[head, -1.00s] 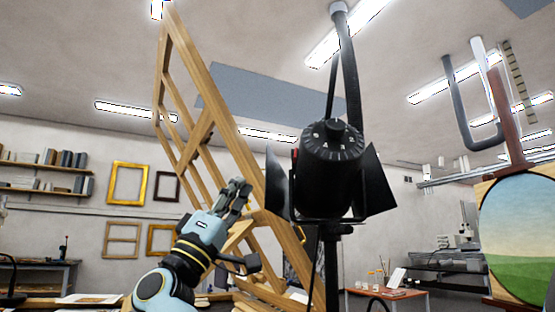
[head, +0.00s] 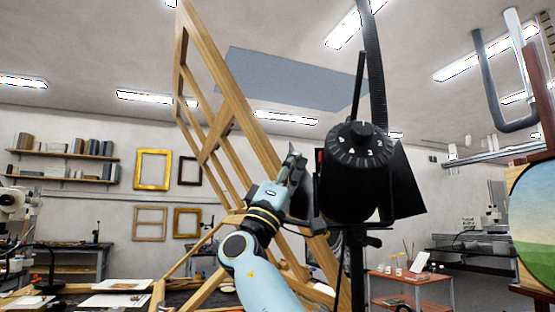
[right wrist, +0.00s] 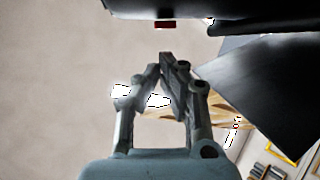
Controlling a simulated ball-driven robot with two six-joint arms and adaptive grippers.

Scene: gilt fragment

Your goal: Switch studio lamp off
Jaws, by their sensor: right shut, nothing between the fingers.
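The studio lamp (head: 352,190) is a black cylinder on a stand, with a numbered dial on its back and black side flaps. A small red switch (head: 320,158) sits on its left side. The switch also shows in the right wrist view (right wrist: 165,24), just beyond the fingertips, on the dark lamp body. My right gripper (head: 292,155) is shut and empty, just left of the lamp and near the switch's height. In the right wrist view its fingertips (right wrist: 163,66) point at the switch, with a gap between. My left gripper is out of view.
A large wooden stretcher frame (head: 225,100) leans behind my right arm. A lamp flap (right wrist: 265,85) lies close right of the fingers in the wrist view. A small table (head: 410,281) with jars stands behind at right. A round painting (head: 535,220) is at the far right.

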